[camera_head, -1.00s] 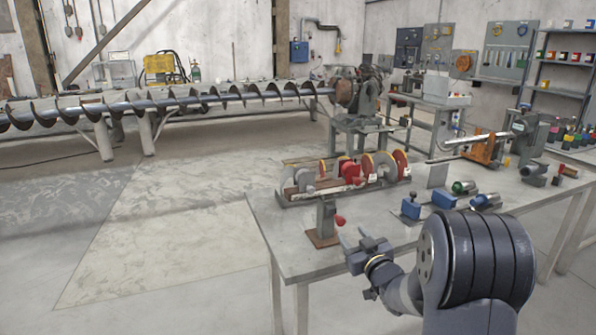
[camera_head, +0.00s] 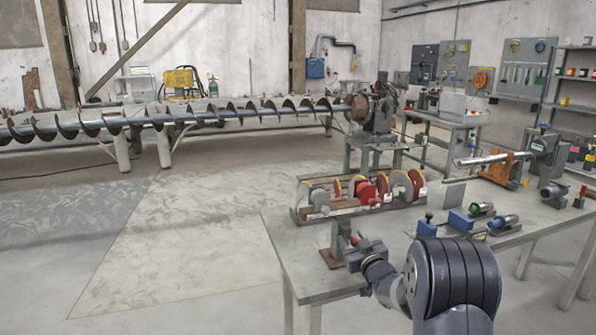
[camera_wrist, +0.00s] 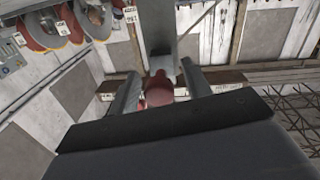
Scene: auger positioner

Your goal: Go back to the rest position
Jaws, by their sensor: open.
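My gripper (camera_head: 353,245) is at the near left edge of the workbench, beside a small stand (camera_head: 340,236) with a brown base. A red knob (camera_head: 355,240) on the stand shows right at my gripper in the head view. In the wrist view, the two grey fingers of my gripper (camera_wrist: 160,90) stand apart. The red knob (camera_wrist: 159,90) appears between them, with gaps on both sides. Whether it lies in the same depth as the fingertips I cannot tell.
The workbench (camera_head: 290,262) carries a rack of red and grey wheels (camera_head: 362,193), blue blocks (camera_head: 460,220) and a clamped bar (camera_head: 492,160). A long auger (camera_head: 170,118) lies on supports at the back. The floor (camera_head: 190,250) left of the bench is clear.

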